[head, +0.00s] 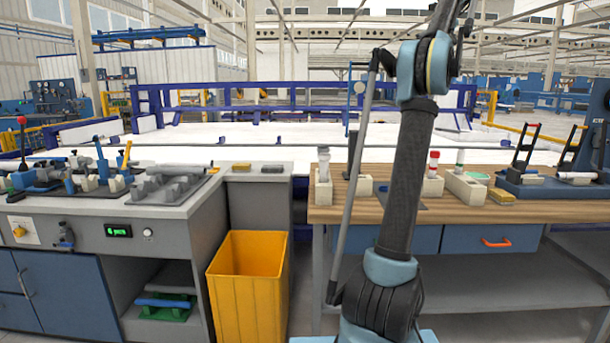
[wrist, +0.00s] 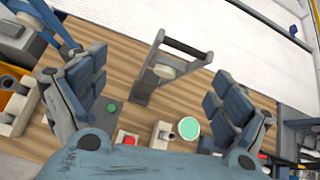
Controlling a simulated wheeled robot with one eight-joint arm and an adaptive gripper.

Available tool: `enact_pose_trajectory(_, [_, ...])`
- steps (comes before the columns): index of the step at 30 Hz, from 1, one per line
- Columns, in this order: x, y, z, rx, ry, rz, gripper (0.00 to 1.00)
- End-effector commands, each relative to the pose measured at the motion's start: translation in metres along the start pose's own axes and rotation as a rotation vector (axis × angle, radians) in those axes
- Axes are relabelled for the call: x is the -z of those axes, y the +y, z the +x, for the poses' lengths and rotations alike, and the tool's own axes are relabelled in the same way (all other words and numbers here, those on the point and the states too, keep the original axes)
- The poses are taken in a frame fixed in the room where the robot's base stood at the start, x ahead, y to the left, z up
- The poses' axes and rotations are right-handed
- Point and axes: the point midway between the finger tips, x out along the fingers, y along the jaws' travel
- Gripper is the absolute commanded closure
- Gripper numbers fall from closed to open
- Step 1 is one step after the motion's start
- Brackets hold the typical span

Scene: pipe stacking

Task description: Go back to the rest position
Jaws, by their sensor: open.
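My gripper (wrist: 160,92) is open in the wrist view, its two dark jointed fingers wide apart with nothing held between them. In the head view my arm rises in front of the wooden workbench (head: 480,213), and the gripper end is largely cut off at the top edge. The wrist view looks down on the wooden top (wrist: 130,65) from above. A grey stand with a black handle (wrist: 185,47) shows between and beyond the fingers. A pale green disc (wrist: 189,128) and a red round cap (wrist: 128,138) lie nearer the gripper.
A yellow bin (head: 247,270) stands between the workbench and the grey counter (head: 180,212) on the left, which carries several fixtures. Blue railing (head: 300,100) runs behind.

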Motion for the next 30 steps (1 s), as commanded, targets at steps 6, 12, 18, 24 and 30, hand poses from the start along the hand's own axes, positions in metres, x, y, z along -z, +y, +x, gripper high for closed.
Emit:
enact_pose_trajectory(6, [0.031, 0.078, 0.001, -0.078, 0.057, -0.330, 0.08])
enact_pose_trajectory(12, [0.076, 0.147, -0.001, -0.158, 0.096, -0.642, 0.08])
enact_pose_trajectory(18, [0.135, 0.213, -0.005, -0.246, 0.122, -0.953, 0.08])
enact_pose_trajectory(24, [0.207, 0.273, -0.010, -0.341, 0.132, -1.260, 0.08])
enact_pose_trajectory(30, [0.291, 0.327, -0.015, -0.445, 0.128, -1.565, 0.08])
